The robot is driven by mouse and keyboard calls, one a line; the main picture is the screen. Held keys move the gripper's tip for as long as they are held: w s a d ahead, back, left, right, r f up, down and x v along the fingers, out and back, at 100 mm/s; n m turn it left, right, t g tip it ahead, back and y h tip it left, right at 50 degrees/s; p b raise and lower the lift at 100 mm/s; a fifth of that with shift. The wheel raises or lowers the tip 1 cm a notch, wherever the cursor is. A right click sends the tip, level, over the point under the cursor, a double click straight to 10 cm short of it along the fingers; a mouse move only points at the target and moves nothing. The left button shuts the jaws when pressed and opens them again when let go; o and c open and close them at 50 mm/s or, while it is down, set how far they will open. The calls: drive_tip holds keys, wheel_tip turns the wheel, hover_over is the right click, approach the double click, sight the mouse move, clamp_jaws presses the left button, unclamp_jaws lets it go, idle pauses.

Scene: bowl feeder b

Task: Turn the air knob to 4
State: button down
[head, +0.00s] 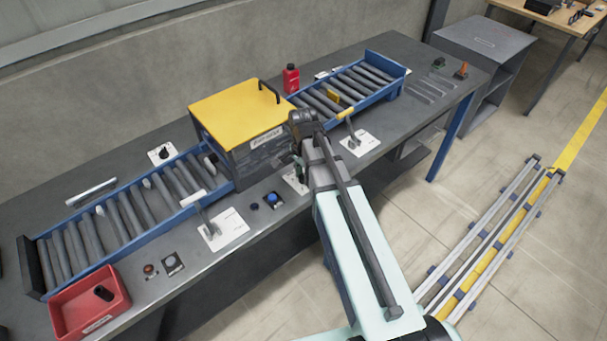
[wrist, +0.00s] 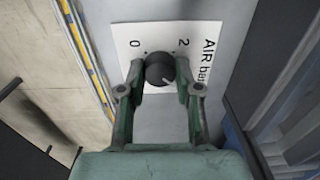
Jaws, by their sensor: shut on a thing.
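The air knob (wrist: 158,66) is a small dark round knob on a white plate (wrist: 130,35) marked "AIR bar" in the wrist view. The figures 0 and 2 show to either side above it. A small light mark shows near the knob's lower right edge. My gripper (wrist: 160,76) has one green finger on each side of the knob and is shut on it. In the head view my gripper (head: 287,160) is down at the front of the yellow-topped box, mostly behind my arm. Part of the white plate (head: 295,181) shows there; the knob is hidden.
The yellow-topped box (head: 240,112) stands close behind my gripper. Roller conveyors (head: 130,215) run out on both sides. A blue button (head: 272,199) and a white plate with a lever (head: 225,232) lie to the left, another lever plate (head: 360,143) to the right.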

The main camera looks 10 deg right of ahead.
drive_tip(key=shift+s, duration=0.15)
drive_tip(key=c, duration=0.8)
unclamp_jaws()
wheel_tip(320, 180, up, 12)
idle(0.4)
